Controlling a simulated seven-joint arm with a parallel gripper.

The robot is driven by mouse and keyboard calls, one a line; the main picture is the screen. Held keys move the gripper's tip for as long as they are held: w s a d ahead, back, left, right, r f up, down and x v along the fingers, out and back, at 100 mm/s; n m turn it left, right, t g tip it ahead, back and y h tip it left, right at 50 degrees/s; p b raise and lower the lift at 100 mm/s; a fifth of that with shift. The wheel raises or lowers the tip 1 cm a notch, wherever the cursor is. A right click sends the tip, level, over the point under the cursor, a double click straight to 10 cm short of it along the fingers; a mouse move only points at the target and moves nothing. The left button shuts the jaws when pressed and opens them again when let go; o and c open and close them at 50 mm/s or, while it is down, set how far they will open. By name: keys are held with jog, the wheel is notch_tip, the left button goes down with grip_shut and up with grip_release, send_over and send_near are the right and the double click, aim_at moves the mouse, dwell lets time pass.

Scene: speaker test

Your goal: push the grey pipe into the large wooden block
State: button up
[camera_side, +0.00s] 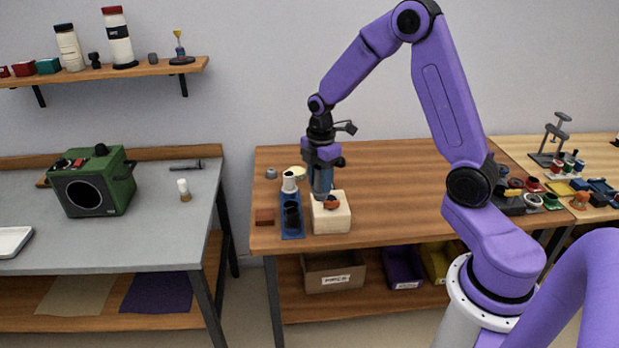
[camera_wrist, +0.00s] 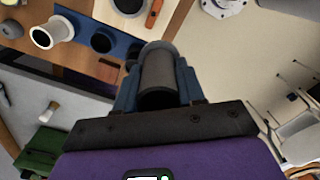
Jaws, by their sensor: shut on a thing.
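The large wooden block (camera_side: 332,223) is pale and stands near the table's left end in the side view. An orange-red piece (camera_side: 332,202) shows at its top. In the wrist view, the block (camera_wrist: 120,22) is at the top edge, with a dark round opening and an orange part. My gripper (camera_side: 322,189) points down over the block's left part. In the wrist view, its blue fingers are shut on the grey pipe (camera_wrist: 158,74), a dark grey cylinder. The fingers largely hide the pipe in the side view. I cannot tell whether its lower end touches the block.
A blue holder (camera_side: 292,230) with a white pipe (camera_side: 289,182) and a black pipe (camera_side: 292,214) stands close left of the block. A reddish-brown small block (camera_side: 264,217) lies further left. The table right of the wooden block is clear.

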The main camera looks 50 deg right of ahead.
jog(key=shift+s+r, duration=0.15)
jog(key=shift+s, duration=0.2)
jog(key=shift+d+r, duration=0.1)
jog(key=shift+d, duration=0.2)
jog(key=w+d, duration=0.3)
jog(key=d, duration=0.3)
jog(key=shift+d+r, duration=0.3)
jog(key=shift+d, duration=0.1)
jog(key=shift+f, duration=3.4)
jog(key=shift+f, duration=1.45)
jog(key=shift+c, duration=0.2)
